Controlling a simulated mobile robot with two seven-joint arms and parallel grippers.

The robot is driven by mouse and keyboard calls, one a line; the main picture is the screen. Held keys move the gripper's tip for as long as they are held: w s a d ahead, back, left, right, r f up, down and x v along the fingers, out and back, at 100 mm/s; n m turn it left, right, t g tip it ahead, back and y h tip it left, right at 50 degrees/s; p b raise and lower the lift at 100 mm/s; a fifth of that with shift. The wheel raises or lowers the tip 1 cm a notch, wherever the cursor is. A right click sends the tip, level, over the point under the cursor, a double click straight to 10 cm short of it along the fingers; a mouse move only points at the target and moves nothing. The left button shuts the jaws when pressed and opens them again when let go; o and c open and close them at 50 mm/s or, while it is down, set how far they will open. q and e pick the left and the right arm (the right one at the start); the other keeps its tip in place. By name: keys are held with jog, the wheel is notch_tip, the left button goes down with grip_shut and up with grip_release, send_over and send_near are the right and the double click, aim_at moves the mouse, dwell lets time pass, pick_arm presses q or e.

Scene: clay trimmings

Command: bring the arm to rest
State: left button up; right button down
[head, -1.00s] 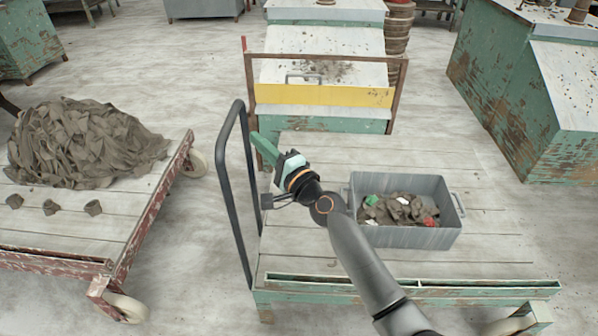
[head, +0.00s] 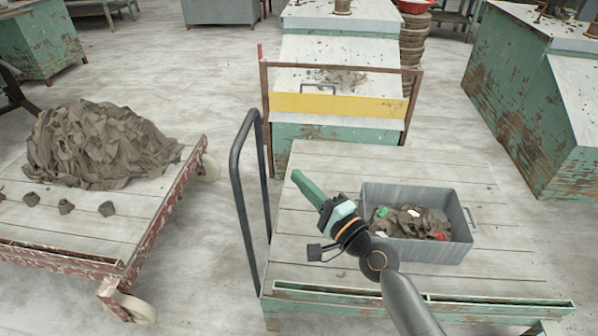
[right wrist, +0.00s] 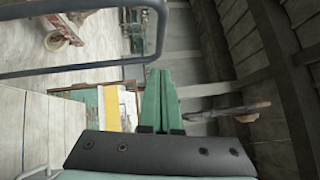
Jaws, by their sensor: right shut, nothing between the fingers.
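My right gripper (head: 300,178) reaches in from the lower right over the near cart (head: 300,225), to the left of the grey bin. Its green fingers are together with nothing between them, and they point to the upper left. In the right wrist view the fingers (right wrist: 161,85) also show pressed together. My left gripper is in neither view.
The grey bin (head: 462,240) on the near cart holds clay scraps with red, green and white bits. The cart's dark handle (head: 237,185) stands left of my gripper. A second cart (head: 110,220) bears a clay heap (head: 95,145) and several small lumps. Green cabinets (head: 520,120) stand behind.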

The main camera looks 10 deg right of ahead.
jog(key=s+d+f+n+g+h, duration=0.35)
jog(key=s+f+n, duration=0.45)
jog(key=s+f, duration=0.4)
jog(key=s+d+f+n+g+h, duration=0.25)
jog(key=s+f+n+g, duration=0.25)
jog(key=s+f+n, duration=0.5)
pick_arm(q)
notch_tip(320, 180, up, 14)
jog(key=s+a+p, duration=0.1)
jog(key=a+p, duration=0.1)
jog(key=p, duration=1.7)
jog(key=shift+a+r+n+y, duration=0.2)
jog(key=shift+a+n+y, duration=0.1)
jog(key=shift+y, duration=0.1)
pick_arm(e)
jog(key=s+d+r+m, duration=0.1)
jog(key=s+r+m, duration=0.1)
jog(key=r, duration=1)
jog(key=shift+s+d+h, duration=0.35)
jog(key=shift+s+h, duration=0.05)
jog(key=shift+s, duration=0.25)
